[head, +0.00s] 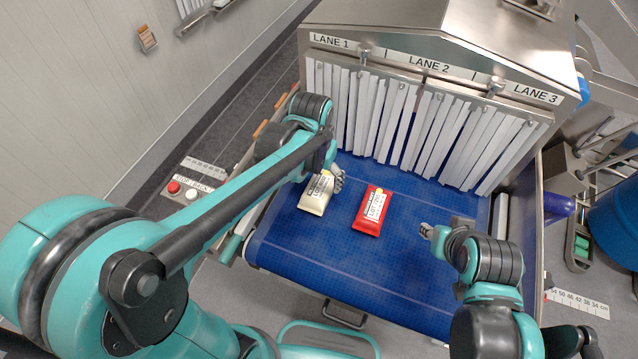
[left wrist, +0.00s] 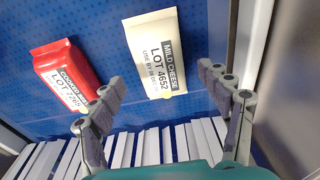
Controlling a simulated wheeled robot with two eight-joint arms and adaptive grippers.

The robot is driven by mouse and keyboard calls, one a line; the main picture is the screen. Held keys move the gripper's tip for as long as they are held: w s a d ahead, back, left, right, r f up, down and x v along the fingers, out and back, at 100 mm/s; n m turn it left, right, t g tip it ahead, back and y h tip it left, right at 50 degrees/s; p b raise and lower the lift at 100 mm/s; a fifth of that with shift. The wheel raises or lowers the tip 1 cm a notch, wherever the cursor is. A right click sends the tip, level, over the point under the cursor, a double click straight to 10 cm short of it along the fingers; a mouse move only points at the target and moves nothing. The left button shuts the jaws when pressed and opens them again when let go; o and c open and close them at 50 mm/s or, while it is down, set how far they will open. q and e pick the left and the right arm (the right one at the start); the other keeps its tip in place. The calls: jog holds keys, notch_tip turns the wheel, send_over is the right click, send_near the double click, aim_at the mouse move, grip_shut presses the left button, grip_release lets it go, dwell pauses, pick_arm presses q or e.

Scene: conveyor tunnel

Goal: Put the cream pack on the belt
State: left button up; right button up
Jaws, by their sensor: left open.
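The cream pack (head: 316,194), labelled MILD CHEESE, LOT 4652, lies on the blue belt (head: 400,270) near its left side. In the left wrist view, the cream pack (left wrist: 156,50) shows whole, with its near end by the gap between the fingers. My left gripper (head: 336,177) is open and empty at the pack's upper right in the head view; its spread fingers (left wrist: 162,84) also show in the left wrist view. Whether a finger touches the pack I cannot tell. My right gripper (head: 428,231) is over the belt's right part, away from the pack; its jaw state is unclear.
A red pack (head: 369,211) lies on the belt right of the cream pack. The white strip curtain (head: 430,125) under the LANE 1 to LANE 3 signs hangs behind. Metal side rails edge the belt. The belt's front middle is clear. A red stop button (head: 174,187) sits at left.

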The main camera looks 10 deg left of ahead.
aim_at(317, 191)
pick_arm(q)
notch_tip(317, 191, up, 6)
jog(key=p, duration=0.1)
jog(key=s+a+n+t, duration=0.2)
jog(key=s+a+t, duration=0.3)
jog(key=s, duration=0.6)
jog(key=shift+a+f+t, duration=0.2)
jog(key=shift+a+t, duration=0.2)
jog(key=shift+a, duration=0.8)
jog(key=shift+s, duration=0.1)
